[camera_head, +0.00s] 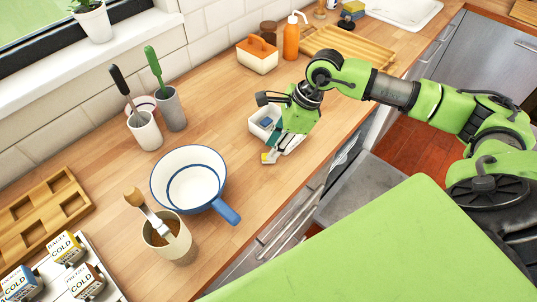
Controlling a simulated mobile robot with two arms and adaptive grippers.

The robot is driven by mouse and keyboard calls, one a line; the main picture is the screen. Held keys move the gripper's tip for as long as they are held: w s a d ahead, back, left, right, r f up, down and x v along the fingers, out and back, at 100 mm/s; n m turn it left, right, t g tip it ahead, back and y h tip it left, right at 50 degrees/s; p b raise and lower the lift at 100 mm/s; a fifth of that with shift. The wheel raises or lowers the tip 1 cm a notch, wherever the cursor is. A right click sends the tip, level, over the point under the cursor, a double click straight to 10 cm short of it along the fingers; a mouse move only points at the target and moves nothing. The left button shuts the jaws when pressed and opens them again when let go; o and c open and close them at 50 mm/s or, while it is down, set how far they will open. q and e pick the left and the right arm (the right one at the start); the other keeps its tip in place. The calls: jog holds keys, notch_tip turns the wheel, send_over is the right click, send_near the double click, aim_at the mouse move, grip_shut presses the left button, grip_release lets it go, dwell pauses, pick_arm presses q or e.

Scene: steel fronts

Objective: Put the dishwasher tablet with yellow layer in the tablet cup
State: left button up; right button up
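A small piece with a yellow face (266,157), which looks like the tablet with yellow layer, is at the counter's front part, right at the fingertips of my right gripper (275,153). The gripper points down over the counter. From this angle I cannot tell whether its fingers are closed on the piece or only beside it. A small white tray (256,124) with a blue piece (266,122) in it stands just behind the gripper and is partly covered by it. I cannot make out the tablet cup. My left gripper is not in view.
A white pan (188,181) with a blue handle and a beige crock (166,252) with a brush stand left. An orange bottle (291,40) and butter dish (257,57) stand behind. A grey flat panel (365,190) lies below the counter edge, partly hidden by my green body.

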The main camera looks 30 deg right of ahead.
aim_at(265, 156)
jog(key=p+x, duration=0.1)
jog(key=x, duration=0.2)
jog(key=shift+w+a+f, duration=0.1)
jog(key=shift+w+a, duration=0.05)
jog(key=shift+a, duration=0.05)
jog(key=shift+f, duration=0.15)
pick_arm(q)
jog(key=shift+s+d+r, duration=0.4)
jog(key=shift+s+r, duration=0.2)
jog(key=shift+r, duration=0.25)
pick_arm(e)
jog(key=c, duration=0.6)
